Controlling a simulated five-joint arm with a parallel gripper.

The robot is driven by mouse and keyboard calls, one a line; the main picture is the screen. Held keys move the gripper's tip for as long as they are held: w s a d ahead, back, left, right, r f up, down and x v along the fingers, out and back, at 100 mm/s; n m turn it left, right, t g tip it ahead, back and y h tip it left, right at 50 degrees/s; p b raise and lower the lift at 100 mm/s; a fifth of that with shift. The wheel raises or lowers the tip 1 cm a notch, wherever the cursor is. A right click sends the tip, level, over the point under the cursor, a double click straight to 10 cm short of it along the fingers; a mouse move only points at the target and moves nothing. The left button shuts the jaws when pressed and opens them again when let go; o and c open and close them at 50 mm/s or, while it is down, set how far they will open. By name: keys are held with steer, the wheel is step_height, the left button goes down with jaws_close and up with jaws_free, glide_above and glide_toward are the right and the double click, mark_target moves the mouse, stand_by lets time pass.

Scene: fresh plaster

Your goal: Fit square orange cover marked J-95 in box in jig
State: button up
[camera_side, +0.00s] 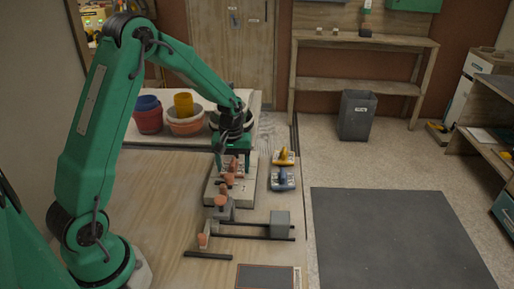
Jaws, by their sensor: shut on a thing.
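My gripper (233,166) points down over the jig (214,193), a pale grey block on the bench with orange-red clamp parts. The J-95 mark is too small to read. The box in the jig is mostly hidden by the fingers and the clamp parts.
A yellow piece (283,157) and a blue piece (283,180) lie right of the jig, near the bench edge. A dark rail fixture with a grey block (280,224) stands in front. Red (148,119) and orange (185,125) tubs stand behind. The left bench is clear.

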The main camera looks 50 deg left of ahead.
steer(key=shift+f, duration=0.3)
steer(key=o, duration=1)
steer(key=shift+o, duration=0.3)
steer(key=shift+s, duration=0.1)
steer(key=shift+a, duration=0.1)
steer(key=c, duration=0.3)
steer(key=shift+r, duration=0.15)
steer(key=shift+o, duration=1.1)
steer(key=shift+r, duration=3.5)
